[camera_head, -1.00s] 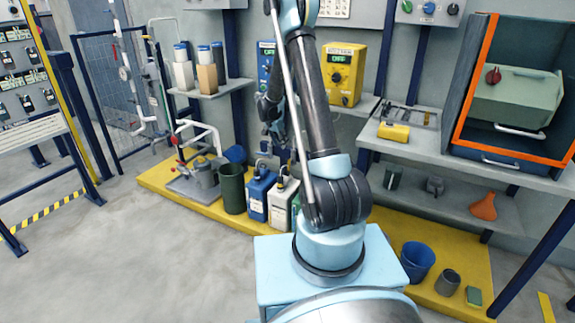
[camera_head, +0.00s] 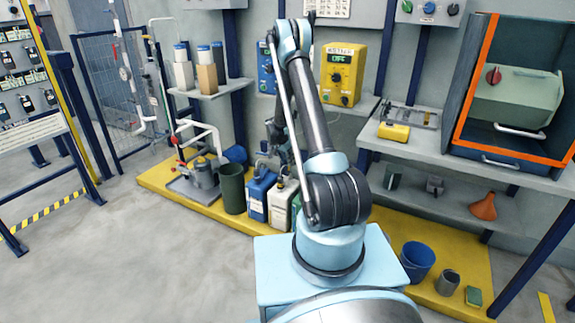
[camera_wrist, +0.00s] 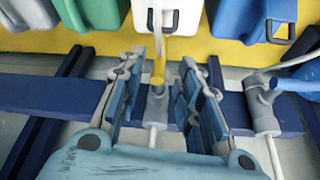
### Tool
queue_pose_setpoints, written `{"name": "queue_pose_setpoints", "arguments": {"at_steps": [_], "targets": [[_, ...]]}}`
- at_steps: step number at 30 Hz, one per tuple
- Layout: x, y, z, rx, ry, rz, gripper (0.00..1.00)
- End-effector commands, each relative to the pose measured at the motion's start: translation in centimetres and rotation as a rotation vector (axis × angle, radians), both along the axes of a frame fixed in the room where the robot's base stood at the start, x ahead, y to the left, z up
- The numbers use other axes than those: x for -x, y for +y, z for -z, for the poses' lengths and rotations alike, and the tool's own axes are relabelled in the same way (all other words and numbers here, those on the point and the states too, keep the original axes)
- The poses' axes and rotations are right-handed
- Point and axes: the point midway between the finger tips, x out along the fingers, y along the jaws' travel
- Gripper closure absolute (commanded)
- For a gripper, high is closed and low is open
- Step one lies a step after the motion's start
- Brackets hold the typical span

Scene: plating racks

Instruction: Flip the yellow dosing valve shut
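The yellow dosing valve shows in the wrist view as a yellow handle (camera_wrist: 158,70) on a grey fitting (camera_wrist: 157,102), in front of a blue beam. A thin pale pipe runs from the fitting. My gripper (camera_wrist: 163,58) is open, with one finger on each side of the yellow handle. Gaps show on both sides, and I cannot tell whether either finger touches it. In the head view my gripper (camera_head: 278,140) is low behind my arm, above the jugs, and the valve cannot be made out there.
A second grey fitting (camera_wrist: 262,112) with a blue handle (camera_wrist: 298,86) stands close to the right finger in the wrist view. White (camera_head: 281,203) and blue (camera_head: 258,195) jugs stand below on the yellow platform (camera_head: 160,178). A yellow control box (camera_head: 342,75) is to the right.

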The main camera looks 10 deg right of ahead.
Motion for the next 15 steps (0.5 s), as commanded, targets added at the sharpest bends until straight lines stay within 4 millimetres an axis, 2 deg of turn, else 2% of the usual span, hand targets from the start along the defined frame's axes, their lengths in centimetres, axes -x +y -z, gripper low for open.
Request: {"name": "queue_pose_setpoints", "arguments": {"at_steps": [6, 15], "targets": [[-0.6, -0.6, 2.0, 0.000, 0.000, 0.000, 0.68], [-0.7, -0.8, 2.6, 0.000, 0.000, 0.000, 0.68]]}}
